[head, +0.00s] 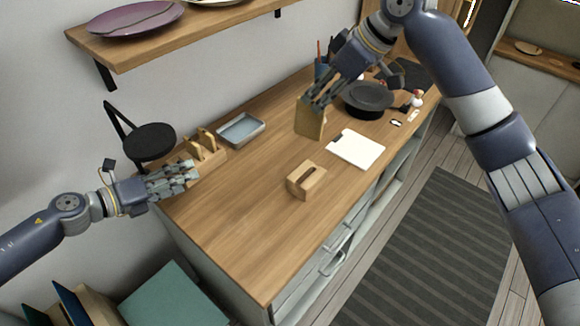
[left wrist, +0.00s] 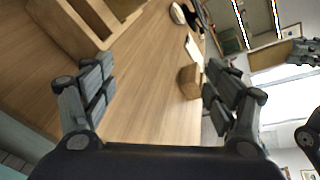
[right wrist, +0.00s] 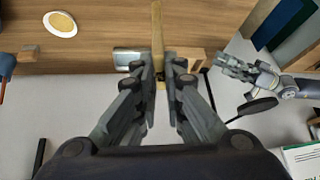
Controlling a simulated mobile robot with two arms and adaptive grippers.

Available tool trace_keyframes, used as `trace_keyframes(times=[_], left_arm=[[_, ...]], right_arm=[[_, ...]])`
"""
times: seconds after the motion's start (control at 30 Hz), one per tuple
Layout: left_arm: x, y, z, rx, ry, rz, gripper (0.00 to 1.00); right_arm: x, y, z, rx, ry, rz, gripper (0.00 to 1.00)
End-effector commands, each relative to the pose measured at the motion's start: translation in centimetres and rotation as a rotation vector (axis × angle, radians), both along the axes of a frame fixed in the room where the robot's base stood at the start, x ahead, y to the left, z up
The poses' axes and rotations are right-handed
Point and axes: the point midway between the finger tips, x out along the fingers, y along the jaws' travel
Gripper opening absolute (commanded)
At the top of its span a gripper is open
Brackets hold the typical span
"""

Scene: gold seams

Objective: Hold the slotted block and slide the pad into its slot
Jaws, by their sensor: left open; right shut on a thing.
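The slotted block (head: 306,180) is a small light wooden block with a dark slot in its top, standing on the counter near its front edge. It also shows in the left wrist view (left wrist: 189,82), between the finger tips but farther off. My right gripper (head: 315,95) is shut on a flat tan pad (head: 309,122), held upright behind the block and apart from it. In the right wrist view the pad (right wrist: 157,30) appears edge-on between the fingers. My left gripper (head: 188,171) is open and empty by the counter's left end, left of the block.
A wooden rack (head: 186,153) with upright pieces stands beside my left gripper. A grey tray (head: 241,129), a white board (head: 357,149) and a dark round dish (head: 368,97) are on the counter (head: 235,215). A shelf (head: 170,38) hangs above. Counter around the block is clear.

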Motion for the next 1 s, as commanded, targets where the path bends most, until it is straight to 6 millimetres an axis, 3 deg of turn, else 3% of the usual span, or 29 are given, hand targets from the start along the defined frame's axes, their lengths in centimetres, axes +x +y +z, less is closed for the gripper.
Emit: trace_keyframes(times=[0.1,0.43,0.7,1.0], left_arm=[[0.9,-3.4,0.3,-0.005,-0.115,-0.024,0.80],[1.1,-13.3,-1.0,0.178,-0.421,-0.119,0.80],[1.8,-20.8,0.3,0.353,-0.656,-0.122,0.80],[2.8,-25.2,2.3,0.510,-0.803,-0.086,0.80]], right_arm=[[0.0,0.0,0.0,0.000,0.000,0.000,0.00],[0.0,0.0,0.0,0.000,0.000,0.000,0.00],[0.0,0.0,0.0,0.000,0.000,0.000,0.00],[0.0,0.0,0.0,0.000,0.000,0.000,0.00]])
